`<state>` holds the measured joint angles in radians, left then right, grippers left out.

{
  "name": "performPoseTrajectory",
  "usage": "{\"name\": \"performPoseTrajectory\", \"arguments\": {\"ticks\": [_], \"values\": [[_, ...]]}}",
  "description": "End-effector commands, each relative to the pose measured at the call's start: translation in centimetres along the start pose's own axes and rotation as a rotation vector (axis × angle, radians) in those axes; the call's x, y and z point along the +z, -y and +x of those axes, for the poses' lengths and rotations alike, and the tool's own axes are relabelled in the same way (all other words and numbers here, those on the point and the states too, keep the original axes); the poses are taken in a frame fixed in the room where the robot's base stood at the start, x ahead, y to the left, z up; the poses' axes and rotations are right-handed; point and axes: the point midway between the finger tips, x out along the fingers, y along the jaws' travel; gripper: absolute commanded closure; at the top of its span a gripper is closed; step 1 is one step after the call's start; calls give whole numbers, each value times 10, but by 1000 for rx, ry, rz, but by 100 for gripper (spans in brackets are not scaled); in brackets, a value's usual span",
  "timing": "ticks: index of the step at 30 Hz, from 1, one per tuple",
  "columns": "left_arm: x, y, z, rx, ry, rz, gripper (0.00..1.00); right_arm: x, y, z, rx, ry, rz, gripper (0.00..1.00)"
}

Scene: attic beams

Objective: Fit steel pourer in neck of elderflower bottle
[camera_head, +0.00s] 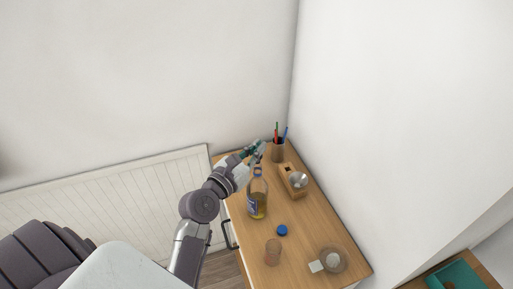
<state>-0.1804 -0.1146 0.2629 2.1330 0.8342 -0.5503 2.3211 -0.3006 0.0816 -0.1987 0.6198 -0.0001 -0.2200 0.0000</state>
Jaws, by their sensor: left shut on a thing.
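The elderflower bottle (258,203), clear with yellowish liquid and a blue label, stands upright near the left edge of the wooden cabinet top. Its neck (257,172) points up beside my gripper. My left gripper (257,151) is just above and behind the neck in the picture. It is shut on a small grey thing, which looks like the steel pourer (257,159). The fingers partly hide it, and I cannot tell whether it touches the neck. My right gripper is not in view.
A wooden block (292,189) with a silvery round piece stands right of the bottle. A pen cup (278,154) is at the back corner by the walls. A blue cap (282,230), a glass (272,252), a white square (316,266) and a round dish (334,260) lie nearer.

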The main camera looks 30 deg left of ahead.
Motion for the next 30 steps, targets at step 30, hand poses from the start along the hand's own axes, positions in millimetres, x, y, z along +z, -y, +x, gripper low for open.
{"name": "performPoseTrajectory", "arguments": {"ticks": [30], "values": [[-27, 0, 0, 0, -1, 0, 100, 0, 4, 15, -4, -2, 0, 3]]}}
